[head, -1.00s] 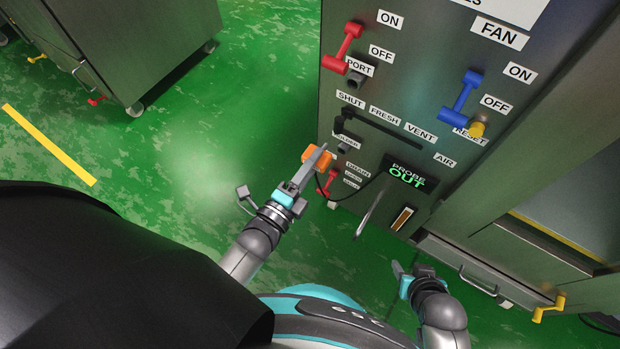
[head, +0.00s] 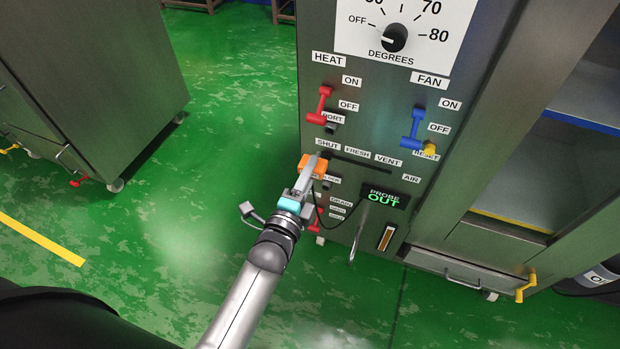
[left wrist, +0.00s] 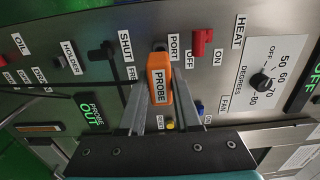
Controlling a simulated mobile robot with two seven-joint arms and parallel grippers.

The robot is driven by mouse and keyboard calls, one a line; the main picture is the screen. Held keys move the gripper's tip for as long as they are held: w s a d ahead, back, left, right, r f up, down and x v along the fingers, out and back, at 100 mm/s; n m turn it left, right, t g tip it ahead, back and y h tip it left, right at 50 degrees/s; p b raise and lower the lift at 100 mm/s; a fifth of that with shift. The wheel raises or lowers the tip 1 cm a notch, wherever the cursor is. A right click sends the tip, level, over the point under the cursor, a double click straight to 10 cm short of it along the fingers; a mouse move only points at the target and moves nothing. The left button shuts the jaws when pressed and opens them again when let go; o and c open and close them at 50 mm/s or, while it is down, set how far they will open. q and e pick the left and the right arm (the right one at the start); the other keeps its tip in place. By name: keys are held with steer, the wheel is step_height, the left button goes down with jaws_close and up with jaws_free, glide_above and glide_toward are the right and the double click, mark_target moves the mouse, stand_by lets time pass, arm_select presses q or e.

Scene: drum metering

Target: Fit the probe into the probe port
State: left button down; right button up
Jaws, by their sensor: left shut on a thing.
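My left gripper (head: 312,174) is shut on the orange probe (head: 313,165), in front of the panel's left edge. In the left wrist view the probe (left wrist: 159,78) sits between the fingers, its PROBE label facing the camera and its far end towards the panel. The probe port (head: 330,128) is a dark fitting under the PORT label, above and slightly right of the probe in the head view. In the left wrist view the probe's far end is near the PORT label (left wrist: 173,47); the port itself seems hidden there. The display (head: 384,197) reads PROBE OUT. My right gripper is out of view.
A red HEAT lever (head: 321,104) is above the port, and a blue FAN lever (head: 415,127) is to its right. The vent slider slot (head: 362,167) runs close beside the probe. A dark cord (head: 338,222) hangs below. Green floor lies open to the left.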

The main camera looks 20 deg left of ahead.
mark_target(319, 153)
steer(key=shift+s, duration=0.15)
arm_select(q)
steer(key=shift+w, duration=0.25)
steer(key=shift+w+b, duration=0.4)
steer(key=shift+w, duration=0.85)
steer(key=shift+w+d+b, duration=0.1)
steer(key=shift+w+b, duration=0.4)
steer(key=shift+w, duration=0.95)
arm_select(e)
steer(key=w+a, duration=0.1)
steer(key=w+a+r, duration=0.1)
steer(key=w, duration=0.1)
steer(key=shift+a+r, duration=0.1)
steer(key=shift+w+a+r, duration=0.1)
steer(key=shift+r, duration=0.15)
arm_select(q)
steer(key=shift+w+b, duration=0.55)
steer(key=shift+w, duration=1.05)
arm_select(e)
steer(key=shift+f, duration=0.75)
